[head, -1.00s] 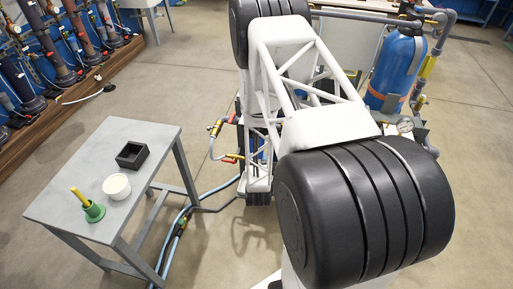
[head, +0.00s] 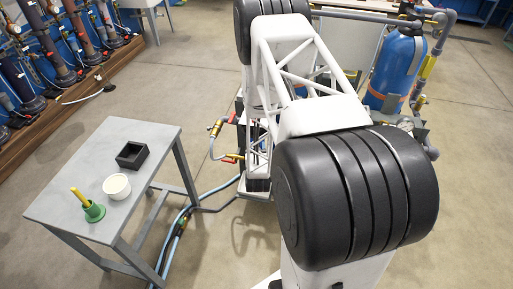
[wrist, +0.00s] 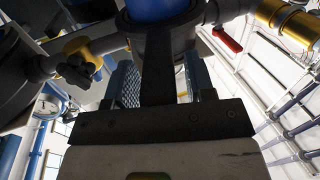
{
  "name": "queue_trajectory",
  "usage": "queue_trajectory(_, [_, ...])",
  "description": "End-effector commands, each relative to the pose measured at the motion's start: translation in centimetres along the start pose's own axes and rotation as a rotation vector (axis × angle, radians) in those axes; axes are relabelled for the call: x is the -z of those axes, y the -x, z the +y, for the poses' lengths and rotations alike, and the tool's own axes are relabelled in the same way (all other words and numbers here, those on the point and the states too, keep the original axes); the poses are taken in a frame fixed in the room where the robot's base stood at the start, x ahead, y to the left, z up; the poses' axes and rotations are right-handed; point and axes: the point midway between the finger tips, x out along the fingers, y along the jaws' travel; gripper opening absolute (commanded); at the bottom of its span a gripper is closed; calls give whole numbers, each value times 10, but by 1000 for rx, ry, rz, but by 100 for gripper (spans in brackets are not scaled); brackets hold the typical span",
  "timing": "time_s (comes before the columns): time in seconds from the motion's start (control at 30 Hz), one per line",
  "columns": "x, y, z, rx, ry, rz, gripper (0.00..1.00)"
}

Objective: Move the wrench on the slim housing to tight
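In the wrist view, a blue housing (wrist: 150,9) sits at the top centre with a dark ring around its lower part. A dark flat handle (wrist: 157,70), seemingly the wrench's, runs from this ring toward my gripper (wrist: 160,82). The two textured blue-grey fingers stand apart on either side of the handle. A narrow gap shows on the right; contact on the left is unclear. In the head view, my arm hides the gripper, the wrench and most of the slim housing. A wide blue housing (head: 398,65) stands at the back right.
In the wrist view, a yellow-and-black valve (wrist: 78,60) is left of the fingers, and a red lever (wrist: 227,39) and brass fitting (wrist: 288,20) are right. The grey side table (head: 82,165) holds a black box, white bowl and green funnel-like piece. Hoses lie on the floor.

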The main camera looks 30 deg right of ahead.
Motion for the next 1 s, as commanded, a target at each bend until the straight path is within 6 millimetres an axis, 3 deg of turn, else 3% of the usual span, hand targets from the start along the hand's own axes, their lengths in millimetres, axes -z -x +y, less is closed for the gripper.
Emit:
queue_trajectory(0.03, [0,0,0,0,0,0,42])
queue_trajectory(0.3, [0,0,0,0,0,0,0])
queue_trajectory(1.0, [0,-1,16,112,0,0,0])
